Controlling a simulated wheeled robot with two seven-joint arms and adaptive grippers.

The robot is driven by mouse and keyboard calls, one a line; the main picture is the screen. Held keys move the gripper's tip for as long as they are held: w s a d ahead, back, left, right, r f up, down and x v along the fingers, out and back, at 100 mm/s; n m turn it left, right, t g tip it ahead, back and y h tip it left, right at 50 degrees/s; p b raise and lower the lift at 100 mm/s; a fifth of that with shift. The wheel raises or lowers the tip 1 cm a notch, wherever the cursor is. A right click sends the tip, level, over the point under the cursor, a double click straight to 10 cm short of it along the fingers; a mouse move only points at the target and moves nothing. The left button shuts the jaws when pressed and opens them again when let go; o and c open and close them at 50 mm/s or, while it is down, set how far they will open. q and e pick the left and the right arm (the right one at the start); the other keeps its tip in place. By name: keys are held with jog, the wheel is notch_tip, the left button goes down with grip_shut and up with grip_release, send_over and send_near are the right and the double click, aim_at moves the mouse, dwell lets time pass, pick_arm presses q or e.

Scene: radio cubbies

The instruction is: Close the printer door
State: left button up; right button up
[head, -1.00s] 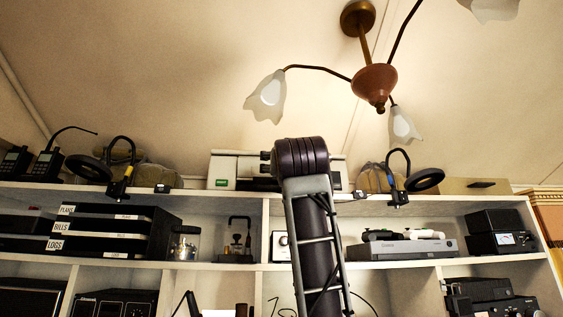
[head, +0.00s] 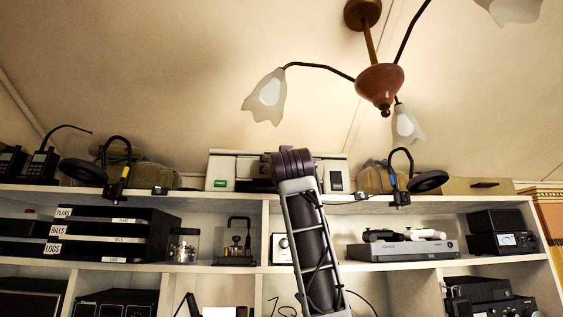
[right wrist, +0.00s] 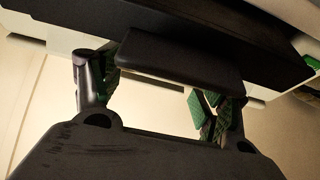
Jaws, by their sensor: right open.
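The printer (head: 222,172) is a white and dark box on top of the shelf unit, partly hidden behind my right arm. Its door cannot be told apart clearly in the head view. In the right wrist view a dark panel with a protruding flap (right wrist: 180,60), perhaps the printer door, runs across the top. My right gripper (right wrist: 157,86) is open, with green-padded fingers on either side of that flap. I cannot tell whether they touch it. In the head view my right arm hides the fingers. My left gripper is not in view.
A ceiling lamp (head: 380,84) hangs above. Magnifier lamps (head: 84,172) (head: 428,181) and bags (head: 375,176) flank the printer. Below, the shelf unit (head: 330,199) holds labelled trays (head: 110,233) and radio gear.

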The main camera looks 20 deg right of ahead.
jog(key=shift+w+d+r, duration=0.1)
jog(key=shift+w+r, duration=0.05)
jog(key=shift+w, duration=0.2)
jog(key=c, duration=1)
jog(key=shift+c, duration=0.2)
